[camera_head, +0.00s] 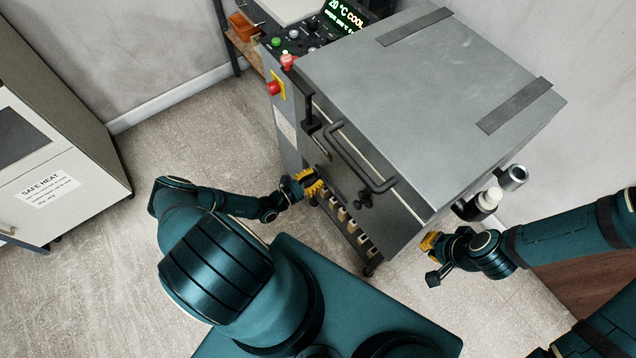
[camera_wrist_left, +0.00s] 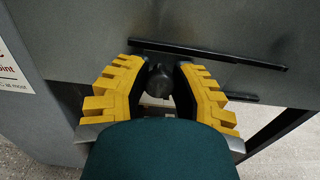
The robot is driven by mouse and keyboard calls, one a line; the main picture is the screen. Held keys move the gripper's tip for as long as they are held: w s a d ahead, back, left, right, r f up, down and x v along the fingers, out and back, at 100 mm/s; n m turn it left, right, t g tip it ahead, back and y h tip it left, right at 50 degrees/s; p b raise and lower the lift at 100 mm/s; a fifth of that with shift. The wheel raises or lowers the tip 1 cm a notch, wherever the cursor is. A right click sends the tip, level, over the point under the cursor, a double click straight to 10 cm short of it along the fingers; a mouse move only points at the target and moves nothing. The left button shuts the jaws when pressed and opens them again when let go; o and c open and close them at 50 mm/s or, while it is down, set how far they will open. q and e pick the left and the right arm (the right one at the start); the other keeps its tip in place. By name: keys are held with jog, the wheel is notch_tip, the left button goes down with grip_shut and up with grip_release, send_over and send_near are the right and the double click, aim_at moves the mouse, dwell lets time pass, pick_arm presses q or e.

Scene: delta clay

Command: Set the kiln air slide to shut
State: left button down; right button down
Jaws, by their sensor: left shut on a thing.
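The kiln (camera_head: 430,70) is a grey box with a dark bar handle (camera_head: 362,160) on its front. In the left wrist view, the air slide's round black knob (camera_wrist_left: 160,80) sits near the left end of two dark rails (camera_wrist_left: 215,56) on the kiln's lower front. My left gripper (camera_head: 314,184) is at the kiln's lower left front. In the left wrist view its yellow fingers (camera_wrist_left: 160,92) are closed around the knob, which hides the slide behind it. My right gripper (camera_head: 430,243) is near the kiln's front right corner; its finger gap is unclear.
A control panel (camera_head: 318,28) with a lit display and a red stop button (camera_head: 272,88) are at the kiln's left. A beige cabinet (camera_head: 60,150) labelled "SAFE HEAT" stands at far left. Bare floor (camera_head: 200,130) lies between cabinet and kiln.

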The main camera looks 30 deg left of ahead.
pick_arm(q)
jog(key=shift+w+a+f, duration=0.15)
jog(key=shift+w+a, duration=0.05)
jog(key=shift+a, duration=0.25)
jog(key=shift+r, duration=0.2)
jog(key=c, duration=0.7)
grip_release()
jog(key=shift+s, duration=0.1)
jog(key=shift+s, duration=0.15)
jog(key=v, duration=1.1)
jog(key=shift+s+a+f, duration=0.1)
jog(key=shift+s+a, duration=0.05)
jog(key=shift+s, duration=0.1)
jog(key=shift+s, duration=0.1)
